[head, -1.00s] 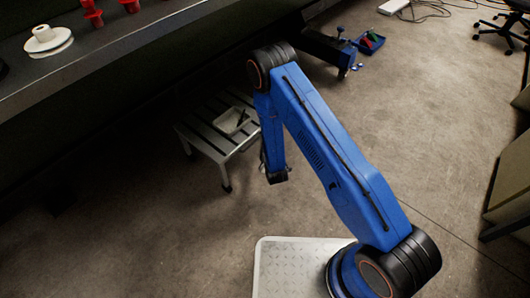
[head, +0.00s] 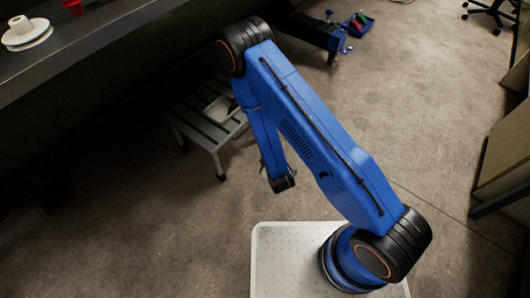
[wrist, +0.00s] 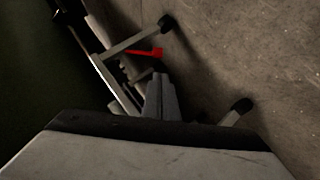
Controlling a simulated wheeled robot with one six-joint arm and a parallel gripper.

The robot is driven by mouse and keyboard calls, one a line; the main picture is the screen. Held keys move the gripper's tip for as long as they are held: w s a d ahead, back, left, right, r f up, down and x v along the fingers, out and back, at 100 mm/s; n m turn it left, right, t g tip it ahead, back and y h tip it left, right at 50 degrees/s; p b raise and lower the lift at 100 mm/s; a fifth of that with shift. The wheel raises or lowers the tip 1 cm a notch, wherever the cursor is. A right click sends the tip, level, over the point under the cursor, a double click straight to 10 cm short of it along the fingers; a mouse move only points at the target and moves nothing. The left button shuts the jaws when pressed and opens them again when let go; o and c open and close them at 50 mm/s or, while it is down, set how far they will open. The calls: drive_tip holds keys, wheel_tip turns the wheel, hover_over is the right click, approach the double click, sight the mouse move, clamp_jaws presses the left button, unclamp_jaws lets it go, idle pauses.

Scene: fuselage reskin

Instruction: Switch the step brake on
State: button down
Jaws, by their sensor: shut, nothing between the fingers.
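The step (head: 214,143) is a low grey slatted stand on the floor, left of my arm in the head view. In the wrist view its grey legs and frame (wrist: 135,42) show at the upper left. A red lever (wrist: 146,52), which looks like the brake, sticks out beside the frame between its legs. My gripper (wrist: 160,78) is shut and empty, pointing at the step, with its tips just below the lever in the picture. I cannot tell the depth between them. In the head view my gripper is mostly hidden by the arm.
A shallow pale tray (head: 222,108) lies on the step. Open floor lies to the right.

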drive_tip(key=shift+v, duration=0.8)
drive_tip(key=w+d+r+m+g+h, duration=0.1)
drive_tip(key=w+d+r+m, duration=0.2)
drive_tip(key=r, duration=0.5)
drive_tip(key=w+d+r+m+g, duration=0.15)
drive_tip(key=w+r, duration=0.25)
drive_tip(key=r, duration=0.4)
drive_tip(key=s+d+r+m+g, duration=0.15)
drive_tip(key=d+r, duration=0.25)
drive_tip(key=r, duration=0.4)
drive_tip(key=s+d+r+m, duration=0.1)
drive_tip(key=d+r+m, duration=0.15)
drive_tip(key=r, duration=0.65)
drive_tip(key=s+d+r+m+g+h, duration=0.1)
drive_tip(key=s+d+r+m, duration=0.2)
drive_tip(key=s+d+r, duration=0.8)
drive_tip(key=s+d+r+m, duration=0.1)
drive_tip(key=s+d+r, duration=0.2)
drive_tip(key=s, duration=0.6)
drive_tip(key=s+d+r+m+g+h, duration=0.1)
drive_tip(key=s+d+r, duration=0.3)
drive_tip(key=s, duration=0.5)
drive_tip(key=shift+s+r+m+g+h, duration=0.3)
drive_tip(key=shift+s+r+m, duration=0.05)
drive_tip(key=shift+r+m, duration=0.1)
